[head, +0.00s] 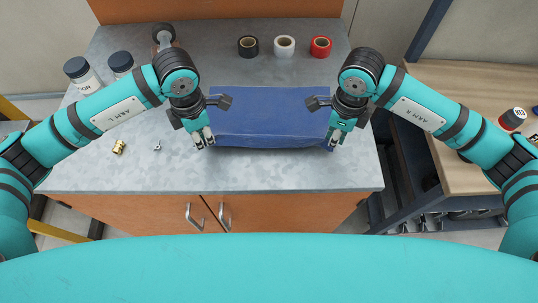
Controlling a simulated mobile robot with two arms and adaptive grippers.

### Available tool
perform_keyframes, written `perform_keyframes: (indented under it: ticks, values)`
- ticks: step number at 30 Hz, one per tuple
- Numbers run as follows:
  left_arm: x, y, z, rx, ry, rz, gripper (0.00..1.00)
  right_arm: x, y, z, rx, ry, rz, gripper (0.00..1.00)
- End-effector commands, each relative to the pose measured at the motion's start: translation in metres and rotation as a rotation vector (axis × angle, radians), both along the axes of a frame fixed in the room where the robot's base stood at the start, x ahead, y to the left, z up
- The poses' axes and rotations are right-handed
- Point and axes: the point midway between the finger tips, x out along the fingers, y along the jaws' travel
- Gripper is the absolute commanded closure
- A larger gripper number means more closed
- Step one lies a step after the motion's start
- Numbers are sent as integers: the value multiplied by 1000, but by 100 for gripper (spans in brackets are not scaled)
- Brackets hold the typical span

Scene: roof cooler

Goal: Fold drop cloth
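The blue drop cloth (270,113) lies as a flat rectangle in the middle of the grey countertop, with its near edge toward me. My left gripper (205,141) is at the cloth's near left corner, fingers pointing down, with a small gap showing between the fingertips. My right gripper (334,141) is at the near right corner of the cloth, fingers pointing down. Its fingertips partly hide that corner, and I cannot tell whether they are closed on the cloth.
Black (248,46), white (284,46) and red (320,47) tape rolls stand behind the cloth. Dark-lidded jars (82,74) stand back left. A brass fitting (119,147) and a small metal part (156,146) lie left. A wooden bench (450,85) is at right.

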Motion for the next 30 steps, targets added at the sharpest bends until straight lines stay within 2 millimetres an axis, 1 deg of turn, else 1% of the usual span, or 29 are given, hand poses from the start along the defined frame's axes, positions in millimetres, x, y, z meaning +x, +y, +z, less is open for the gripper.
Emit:
perform_keyframes:
  ticks: [5, 8, 11, 15, 30]
  values:
    - [1, 0, 2, -1, -3, 0, 100, 1, 0, 2, 0, -2, 0, 100]
    - [2, -1, 11, -1, -9, 1, 100, 2, 0, 11, 1, -8, -2, 100]
    - [5, -1, 26, -1, -21, 2, 100, 5, 1, 26, 1, -21, -6, 100]
    - [11, -2, 52, 0, -47, 5, 100, 11, 2, 52, 2, -46, -15, 100]
    - [35, -6, 142, -3, -144, 17, 100, 35, 6, 142, 8, -145, -47, 100]
